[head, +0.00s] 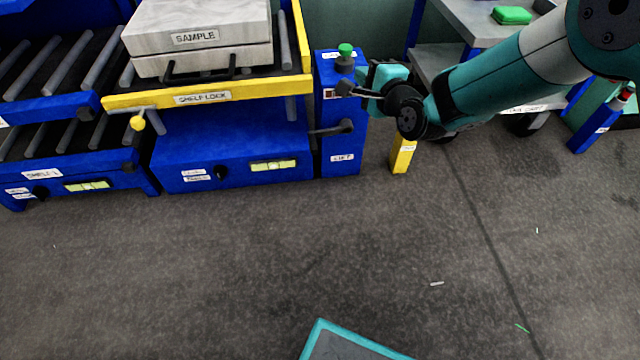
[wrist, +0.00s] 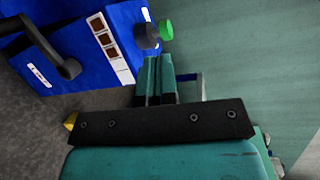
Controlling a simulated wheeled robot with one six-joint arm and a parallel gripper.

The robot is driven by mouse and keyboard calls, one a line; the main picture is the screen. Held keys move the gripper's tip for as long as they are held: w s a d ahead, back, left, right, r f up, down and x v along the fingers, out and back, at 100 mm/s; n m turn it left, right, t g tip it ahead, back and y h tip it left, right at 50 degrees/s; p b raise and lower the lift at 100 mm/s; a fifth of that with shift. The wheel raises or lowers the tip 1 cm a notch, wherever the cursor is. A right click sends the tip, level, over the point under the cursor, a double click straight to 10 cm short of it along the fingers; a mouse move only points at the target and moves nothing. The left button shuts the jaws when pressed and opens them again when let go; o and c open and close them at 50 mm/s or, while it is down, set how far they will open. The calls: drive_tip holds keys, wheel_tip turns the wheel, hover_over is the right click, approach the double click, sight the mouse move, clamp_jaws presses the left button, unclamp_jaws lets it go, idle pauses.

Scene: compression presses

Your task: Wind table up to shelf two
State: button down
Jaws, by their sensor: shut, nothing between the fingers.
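The lift table (head: 240,93) has a yellow frame marked SHELF LOCK and carries a grey block (head: 155,38) marked SAMPLE on its rollers. To its right stands the blue lift post (head: 342,165) with a green-topped knob (head: 345,50). A dark crank (head: 345,127) sticks out from the post's front. In the wrist view the crank (wrist: 68,68) is at upper left and the green knob (wrist: 166,30) is at top centre. My gripper (wrist: 158,62) is shut and empty. In the head view it is beside the post's upper right, apart from the crank; its tips are hard to make out.
Two roller shelves stand at left, the lower (head: 85,185) marked SHELF-1 and the upper (head: 50,108) above it. A yellow post (head: 402,155) stands below my arm. A grey cart (head: 470,20) is behind.

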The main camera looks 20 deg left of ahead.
drive_tip(key=s+a+f+m+t+y+b, duration=0.1)
drive_tip(key=s+f+m+t+b, duration=0.15)
drive_tip(key=f, duration=0.85)
drive_tip(key=s+a+f+m+t+y+b, duration=0.15)
drive_tip(key=f+m+b, duration=0.25)
drive_tip(key=f, duration=0.7)
drive_tip(key=s+d+f+m+t+y+b, duration=0.1)
drive_tip(key=s+f+m+t+y+b, duration=0.15)
drive_tip(key=s+f+m, duration=0.55)
drive_tip(key=w+a+r+n+b, duration=0.2)
drive_tip(key=w+a+r+b, duration=0.2)
drive_tip(key=a+r+b, duration=0.1)
drive_tip(key=shift+w+a+r+b, duration=0.2)
drive_tip(key=shift+w+r+b, duration=0.2)
drive_tip(key=shift+b, duration=0.1)
drive_tip(key=shift+t, duration=0.25)
